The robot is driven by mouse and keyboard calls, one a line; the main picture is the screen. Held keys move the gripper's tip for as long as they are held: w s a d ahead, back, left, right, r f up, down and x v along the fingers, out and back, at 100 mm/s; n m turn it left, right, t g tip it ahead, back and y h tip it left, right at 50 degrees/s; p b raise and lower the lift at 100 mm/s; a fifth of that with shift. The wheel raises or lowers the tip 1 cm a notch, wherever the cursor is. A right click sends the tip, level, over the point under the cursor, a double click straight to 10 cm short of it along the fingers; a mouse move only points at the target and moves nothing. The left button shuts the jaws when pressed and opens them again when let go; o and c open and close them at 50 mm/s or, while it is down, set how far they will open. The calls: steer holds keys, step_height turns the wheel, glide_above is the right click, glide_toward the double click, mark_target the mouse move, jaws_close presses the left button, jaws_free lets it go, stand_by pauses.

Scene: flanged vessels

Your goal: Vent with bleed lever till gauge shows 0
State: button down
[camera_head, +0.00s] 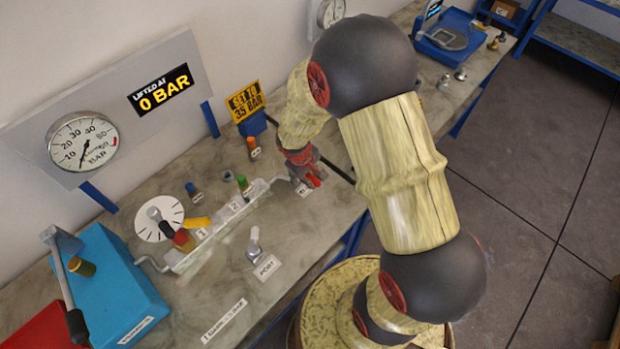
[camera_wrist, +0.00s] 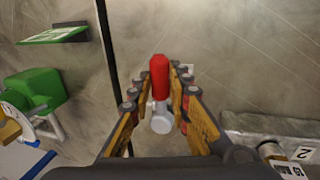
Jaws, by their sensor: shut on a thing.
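The bleed lever has a red grip (camera_wrist: 159,76) on a pale round pivot (camera_wrist: 161,124). In the wrist view it lies between the two fingers of my gripper (camera_wrist: 159,92), which is shut on it. In the head view my gripper (camera_head: 304,172) is low at the bench, with the lever's red end (camera_head: 314,180) showing beside it. The round gauge (camera_head: 83,143), marked in BAR, hangs on the grey panel. Its thin needle points downward, below the 10 mark, near the low end. The exact reading is hard to tell.
A display (camera_head: 160,89) reads "LIFTED AT 0 BAR". A yellow sign (camera_head: 246,101) reads "SET TO 35 BAR". A blue pump box (camera_head: 110,290) with a long handle stands at left. A pale manifold with coloured valves (camera_head: 205,240) runs along the bench. A PORT fitting (camera_head: 254,247) stands in front.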

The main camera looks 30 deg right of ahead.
steer(key=shift+w, duration=0.1)
stand_by(0.3)
steer(key=c, duration=1.7)
jaws_free()
steer(key=shift+o, duration=0.2)
steer(key=v, duration=1.2)
